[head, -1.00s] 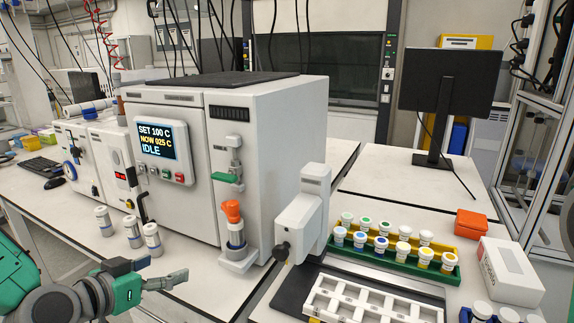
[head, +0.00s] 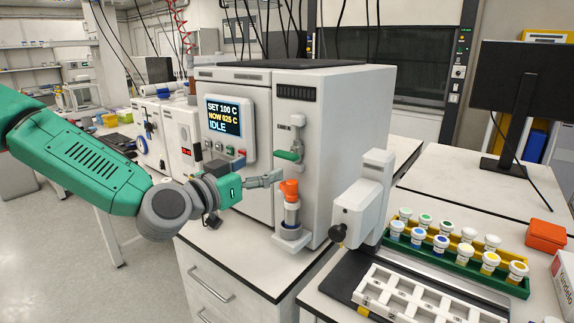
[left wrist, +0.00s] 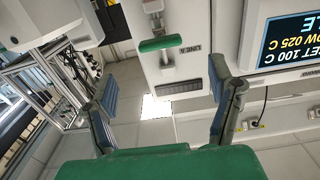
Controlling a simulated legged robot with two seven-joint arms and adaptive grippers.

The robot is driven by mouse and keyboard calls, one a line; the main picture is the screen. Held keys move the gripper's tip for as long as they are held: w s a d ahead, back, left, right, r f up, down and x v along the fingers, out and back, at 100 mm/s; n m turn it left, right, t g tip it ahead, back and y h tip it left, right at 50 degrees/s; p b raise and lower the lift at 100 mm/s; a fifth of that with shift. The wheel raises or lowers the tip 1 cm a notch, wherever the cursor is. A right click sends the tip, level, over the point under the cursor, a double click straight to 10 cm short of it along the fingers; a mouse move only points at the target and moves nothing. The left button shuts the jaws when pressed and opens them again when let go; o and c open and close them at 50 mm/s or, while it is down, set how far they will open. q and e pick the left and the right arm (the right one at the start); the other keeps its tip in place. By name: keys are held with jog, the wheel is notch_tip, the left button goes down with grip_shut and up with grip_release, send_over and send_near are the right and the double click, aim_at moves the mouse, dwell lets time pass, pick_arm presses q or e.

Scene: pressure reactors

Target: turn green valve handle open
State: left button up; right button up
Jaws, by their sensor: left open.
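The green valve handle (head: 288,156) sits on the front of the white reactor cabinet (head: 338,150), below a small grey valve body. It lies roughly level. In the left wrist view the green handle (left wrist: 160,44) shows beyond the fingertips, in the space between them. My left gripper (head: 276,178) is open and empty, with its fingers pointing at the cabinet, a little below and left of the handle. The two spread fingers show in the left wrist view (left wrist: 163,75). Neither finger appears to touch the handle. My right gripper is out of view.
The display panel (head: 224,118) reads IDLE. A white device (head: 362,203), a vial rack (head: 460,262) and a white tray (head: 410,303) stand to the right.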

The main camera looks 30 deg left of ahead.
aim_at(282, 156)
pick_arm(q)
jog(key=w, duration=1)
jog(key=shift+d, duration=0.3)
jog(key=c, duration=1.2)
